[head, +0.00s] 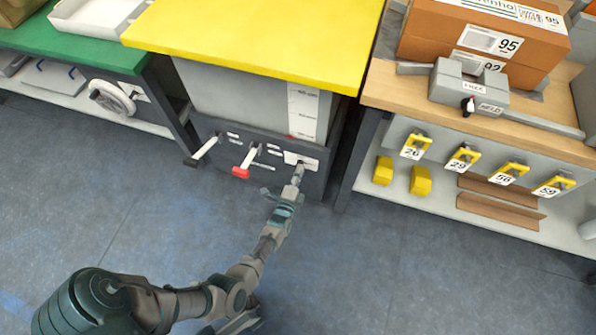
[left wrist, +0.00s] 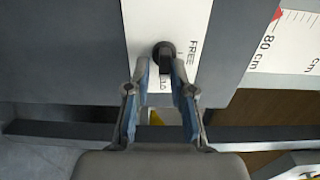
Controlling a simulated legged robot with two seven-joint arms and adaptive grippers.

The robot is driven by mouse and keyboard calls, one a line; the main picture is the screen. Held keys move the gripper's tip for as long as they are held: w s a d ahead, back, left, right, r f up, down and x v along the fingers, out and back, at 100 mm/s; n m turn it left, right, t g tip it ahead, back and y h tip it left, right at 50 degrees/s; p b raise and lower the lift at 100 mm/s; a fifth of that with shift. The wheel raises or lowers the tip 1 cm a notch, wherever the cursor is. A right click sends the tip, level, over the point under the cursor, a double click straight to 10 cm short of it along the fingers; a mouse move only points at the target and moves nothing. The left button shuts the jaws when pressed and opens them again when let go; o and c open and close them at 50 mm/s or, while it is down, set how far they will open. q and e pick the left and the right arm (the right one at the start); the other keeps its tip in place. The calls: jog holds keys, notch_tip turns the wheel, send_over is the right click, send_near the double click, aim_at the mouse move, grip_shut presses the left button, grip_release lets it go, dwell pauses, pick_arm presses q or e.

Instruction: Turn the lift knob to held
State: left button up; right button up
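The lift knob (left wrist: 164,52) is black and sits on a white plate (left wrist: 145,25) in the left wrist view. Beside it the plate reads FREE, and a second label below is partly covered. A dark bar of the knob runs down toward my right-hand finger. I cannot tell its exact setting. My left gripper (left wrist: 160,78) has its two fingers apart, one on each side below the knob; contact is unclear. In the head view my left gripper (head: 299,170) is at the white plate (head: 302,159) on the grey front under the yellow top. My right gripper is not in view.
A red-ended lever (head: 241,172) and a black-ended lever (head: 195,160) stick out left of the plate. The yellow table top (head: 260,40) overhangs above. A wooden bench (head: 385,90) stands at right, with another FREE/HELD device (head: 468,92) on it. The floor in front is clear.

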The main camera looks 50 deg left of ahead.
pick_arm(q)
jog(key=shift+o, duration=0.5)
jog(key=shift+f, duration=0.15)
jog(key=shift+a, duration=0.1)
jog(key=v, duration=1.2)
